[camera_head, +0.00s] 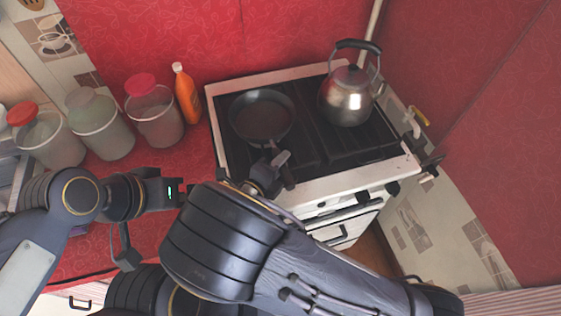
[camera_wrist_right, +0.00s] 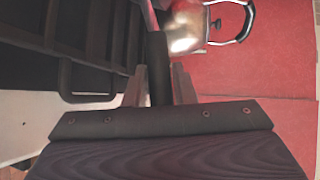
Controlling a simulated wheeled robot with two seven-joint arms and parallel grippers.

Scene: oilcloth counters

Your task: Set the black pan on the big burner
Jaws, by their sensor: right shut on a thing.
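The black pan (camera_head: 262,116) is over the left part of the stove top (camera_head: 310,152), its handle toward the stove's front edge. I cannot tell whether it rests on the grate or hangs just above it. My right gripper (camera_head: 274,168) is shut on the pan's handle, which also shows between its fingers in the right wrist view (camera_wrist_right: 158,68). I cannot make out the big burner; the pan covers part of the left grates. My left gripper (camera_head: 176,192) is left of the stove, its fingers not clear behind my right arm.
A steel kettle (camera_head: 346,96) stands on the stove's right back part. An orange bottle (camera_head: 187,97) and several lidded jars, one at the counter's back (camera_head: 154,116), stand left of the stove. The red counter (camera_head: 190,152) has some free room in front of them.

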